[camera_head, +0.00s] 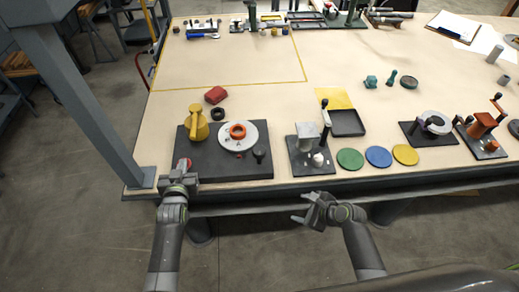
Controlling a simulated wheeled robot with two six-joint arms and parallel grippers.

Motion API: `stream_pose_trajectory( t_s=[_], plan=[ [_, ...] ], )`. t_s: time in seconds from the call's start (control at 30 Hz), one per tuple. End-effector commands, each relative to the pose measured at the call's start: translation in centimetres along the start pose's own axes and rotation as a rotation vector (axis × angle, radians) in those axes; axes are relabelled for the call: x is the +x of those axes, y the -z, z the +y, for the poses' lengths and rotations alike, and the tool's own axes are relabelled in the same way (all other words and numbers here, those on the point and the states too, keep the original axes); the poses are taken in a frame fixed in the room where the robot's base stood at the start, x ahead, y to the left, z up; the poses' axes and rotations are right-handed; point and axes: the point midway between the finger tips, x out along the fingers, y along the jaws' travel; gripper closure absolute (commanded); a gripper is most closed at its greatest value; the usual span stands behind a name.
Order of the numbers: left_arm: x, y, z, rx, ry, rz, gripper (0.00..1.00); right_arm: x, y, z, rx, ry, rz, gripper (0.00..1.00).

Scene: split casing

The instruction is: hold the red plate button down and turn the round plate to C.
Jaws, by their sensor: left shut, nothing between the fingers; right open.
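The white round plate (228,144) sits on a dark base plate (223,166). An orange-red ring-shaped knob (238,131) is on the plate; its letter marks are too small to read. My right gripper (302,208) is open and empty in front of the table edge, to the right of and nearer than the base.
A yellow knobbed part (198,123) and a black lever knob (259,153) stand on the same base. A grey fixture (307,140) stands to the right, beside green (350,159), blue (378,157) and yellow discs (405,154).

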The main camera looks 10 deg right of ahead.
Motion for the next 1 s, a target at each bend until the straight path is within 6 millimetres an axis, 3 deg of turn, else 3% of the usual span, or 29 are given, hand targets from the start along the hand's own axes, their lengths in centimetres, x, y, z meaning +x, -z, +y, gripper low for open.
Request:
stream_pose_trajectory(
  t_s=[0.1,0.2,0.33,0.5,0.83,1.0],
  plan=[
    [-0.1,-0.7,0.0,0.0,0.001,-0.016,1.0,-2.0,-6.5,-3.7,0.141,0.04,-0.157,0.4],
    [-0.1,-0.7,0.0,0.0,0.001,-0.017,1.0,-3.8,-10.8,-5.8,0.235,0.05,-0.272,0.4],
    [-0.1,-0.7,0.0,0.0,0.001,-0.017,1.0,-5.7,-14.5,-7.2,0.312,0.044,-0.372,0.4],
    [-0.1,-0.8,0.0,0.0,0.001,-0.017,1.0,-6.6,-16.2,-7.8,0.35,0.035,-0.42,0.4],
    [-0.1,-0.8,0.0,0.0,0.001,-0.018,1.0,-6.6,-16.2,-7.8,0.352,0.034,-0.421,0.4],
    [-0.1,-0.8,0.0,0.0,0.001,-0.018,1.0,-5.4,-16.7,-7.9,0.354,0.033,-0.422,0.4]
  ],
)
